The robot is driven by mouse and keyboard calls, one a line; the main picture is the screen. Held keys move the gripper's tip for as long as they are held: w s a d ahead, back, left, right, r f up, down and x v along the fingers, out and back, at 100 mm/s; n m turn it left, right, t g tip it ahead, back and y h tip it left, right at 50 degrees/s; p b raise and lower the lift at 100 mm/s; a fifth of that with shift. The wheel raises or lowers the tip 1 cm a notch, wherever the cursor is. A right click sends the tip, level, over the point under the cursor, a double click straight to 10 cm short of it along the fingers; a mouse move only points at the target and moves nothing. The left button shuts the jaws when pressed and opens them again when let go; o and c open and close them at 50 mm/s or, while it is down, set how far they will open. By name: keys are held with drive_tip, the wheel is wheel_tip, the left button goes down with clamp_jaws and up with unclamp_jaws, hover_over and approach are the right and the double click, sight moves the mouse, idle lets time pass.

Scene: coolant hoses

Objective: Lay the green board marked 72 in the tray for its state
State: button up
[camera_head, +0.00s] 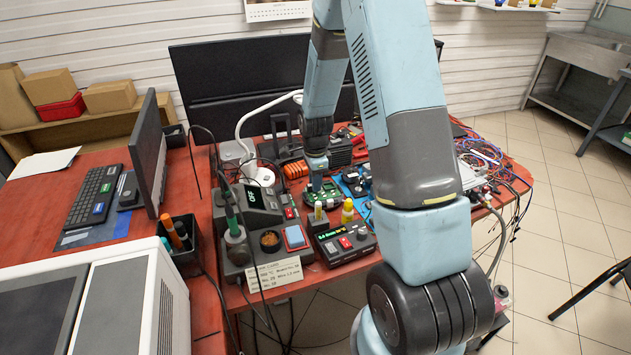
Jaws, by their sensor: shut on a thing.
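A small green circuit board (325,198) is at the middle of the red bench, behind the soldering gear. Its number is too small to read. My gripper (317,186) comes down from above onto the board and is shut on it. The fingertips are small and partly hidden against the board. I cannot tell whether the board rests on the bench or is held just above it. A blue flat thing (346,187) with dark parts on it lies right of the board; I cannot tell if it is a tray. No tray is clearly readable.
A soldering station (257,203), an iron stand (237,246) and a black meter box (343,244) crowd the near side. A paper card (273,277) hangs at the front edge. An orange item (296,169) lies behind. Tangled wires (487,160) cover the right end. A monitor (149,153) stands left.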

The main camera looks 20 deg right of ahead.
clamp_jaws()
drive_tip(key=o, duration=0.7)
unclamp_jaws()
drive_tip(key=shift+c, duration=0.2)
wheel_tip(320, 180, up, 14)
drive_tip(key=shift+f, duration=0.15)
drive_tip(key=shift+o, duration=0.3)
